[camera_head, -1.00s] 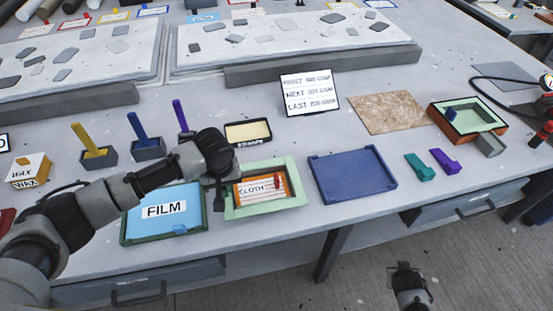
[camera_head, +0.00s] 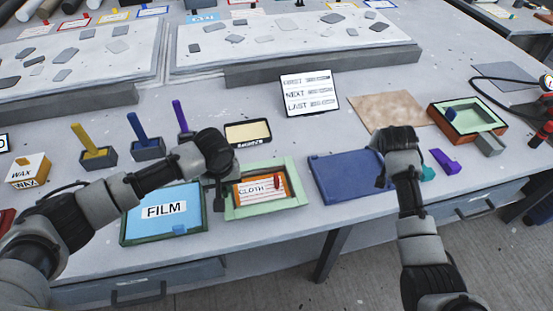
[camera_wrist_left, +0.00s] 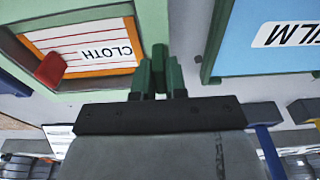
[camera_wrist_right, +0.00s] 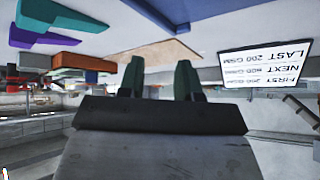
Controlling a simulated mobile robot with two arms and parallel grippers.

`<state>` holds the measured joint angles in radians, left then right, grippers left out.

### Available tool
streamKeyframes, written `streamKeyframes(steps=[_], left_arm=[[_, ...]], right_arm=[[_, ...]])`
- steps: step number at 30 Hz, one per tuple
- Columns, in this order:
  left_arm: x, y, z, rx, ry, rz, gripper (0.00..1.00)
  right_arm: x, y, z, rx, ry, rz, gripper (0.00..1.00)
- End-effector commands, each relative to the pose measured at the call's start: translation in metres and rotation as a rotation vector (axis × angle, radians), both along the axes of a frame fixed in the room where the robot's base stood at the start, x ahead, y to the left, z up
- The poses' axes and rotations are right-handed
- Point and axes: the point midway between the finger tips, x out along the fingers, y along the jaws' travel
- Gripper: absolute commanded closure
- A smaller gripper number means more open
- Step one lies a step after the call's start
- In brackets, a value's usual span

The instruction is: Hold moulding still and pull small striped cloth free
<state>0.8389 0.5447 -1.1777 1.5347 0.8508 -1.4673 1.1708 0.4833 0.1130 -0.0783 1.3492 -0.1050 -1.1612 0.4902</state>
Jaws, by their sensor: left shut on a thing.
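The pale green moulding (camera_head: 268,211) is a shallow frame near the table's front edge. The small striped cloth (camera_head: 257,196), white and orange with a CLOTH label and a red tab (camera_head: 278,182), lies inside it. Both show in the left wrist view, the cloth (camera_wrist_left: 60,35) inside the moulding's rim (camera_wrist_left: 100,84). My left gripper (camera_head: 219,198) is shut on the moulding's left rim; its fingers (camera_wrist_left: 158,72) are close together there. My right gripper (camera_head: 381,182) is above the right edge of a blue tray, apart from the cloth. Its fingers (camera_wrist_right: 161,78) are apart with nothing between them.
The blue tray (camera_head: 340,172) is right of the moulding, the FILM tray (camera_head: 148,233) left of it. Teal (camera_head: 428,174) and purple (camera_head: 445,161) pieces lie beside my right gripper. A sign (camera_head: 309,92) and a tan board (camera_head: 380,113) are behind.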

Motion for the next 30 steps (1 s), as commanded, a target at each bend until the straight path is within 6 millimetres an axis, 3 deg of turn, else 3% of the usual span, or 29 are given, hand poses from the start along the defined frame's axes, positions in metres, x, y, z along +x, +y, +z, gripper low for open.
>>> streamKeyframes(steps=[1,5,9,12,15,21,30], left_arm=[[0.0,0.0,0.0,0.0,0.0,0.0,1.0],[0.0,0.0,0.0,0.0,0.0,-0.001,1.0],[0.0,0.0,0.0,0.0,0.0,-0.001,1.0],[0.0,0.0,0.0,0.0,0.0,-0.001,1.0],[0.0,0.0,0.0,0.0,0.001,-0.001,1.0],[0.0,0.0,0.0,0.0,0.001,0.0,1.0],[0.0,0.0,0.0,0.0,0.001,-0.001,1.0]], right_arm=[[0.005,0.031,0.002,0.03,0.031,0.056,0.66],[0.007,0.109,0.005,0.09,0.14,0.202,0.66],[-0.008,0.19,0.01,0.111,0.295,0.372,0.66],[-0.027,0.24,0.014,0.092,0.424,0.489,0.66],[-0.048,0.271,0.017,0.052,0.542,0.575,0.66],[-0.073,0.297,0.019,-0.018,0.69,0.654,0.66],[-0.079,0.3,0.004,-0.034,0.724,0.668,0.66]])
